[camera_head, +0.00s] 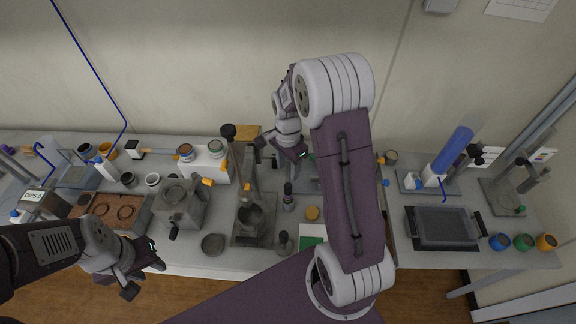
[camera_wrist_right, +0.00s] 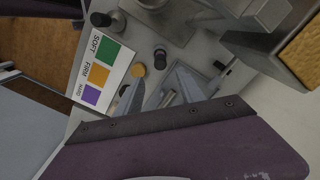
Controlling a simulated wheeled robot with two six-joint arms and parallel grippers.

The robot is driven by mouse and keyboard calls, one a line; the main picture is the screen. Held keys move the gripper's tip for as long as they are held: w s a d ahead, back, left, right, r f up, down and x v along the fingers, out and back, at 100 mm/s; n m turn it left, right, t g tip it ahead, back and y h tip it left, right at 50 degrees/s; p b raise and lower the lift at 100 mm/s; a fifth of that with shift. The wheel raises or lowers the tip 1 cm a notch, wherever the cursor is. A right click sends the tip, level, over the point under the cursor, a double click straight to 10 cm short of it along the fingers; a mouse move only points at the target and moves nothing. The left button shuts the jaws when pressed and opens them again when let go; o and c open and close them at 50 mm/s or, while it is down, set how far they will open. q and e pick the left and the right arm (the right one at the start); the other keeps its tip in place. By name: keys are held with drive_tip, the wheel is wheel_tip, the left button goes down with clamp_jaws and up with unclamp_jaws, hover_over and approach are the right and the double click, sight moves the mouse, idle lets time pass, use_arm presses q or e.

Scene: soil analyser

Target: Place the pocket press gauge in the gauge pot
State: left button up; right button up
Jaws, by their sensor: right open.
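My right gripper (camera_wrist_right: 168,88) is open above the bench, its two pale fingers spread apart. A short pale rod-like piece (camera_wrist_right: 168,98) shows between the fingers. I cannot tell whether it is the gauge. A dark upright cylinder with a black top (camera_head: 288,198), possibly the pocket press gauge, stands on the bench, apart from the fingers in the right wrist view (camera_wrist_right: 160,54). I cannot pick out the gauge pot for certain. My right arm hides part of the bench. My left gripper (camera_head: 143,275) is open and empty at the front left edge.
A SOFT/FIRM/HARD colour card (camera_wrist_right: 97,72) lies beside a yellow disc (camera_wrist_right: 138,70). A dark knobbed tool (camera_head: 284,243) stands by the card. A grey press stand (camera_head: 250,218) is left of the cylinder. Blue (camera_head: 500,242), green and orange pots stand far right.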

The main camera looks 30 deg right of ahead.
drive_tip(key=s+a+r+n, duration=0.1)
drive_tip(key=s+a+n, duration=0.2)
drive_tip(key=s+n, duration=0.3)
drive_tip(key=s+a+r+n+t, duration=0.1)
drive_tip(key=s+a+n, duration=0.3)
drive_tip(key=n, duration=0.5)
drive_tip(key=s, duration=0.2)
drive_tip(key=shift+s+a+r, duration=0.15)
drive_tip(key=shift+s+r, duration=0.15)
drive_tip(key=shift+s, duration=0.05)
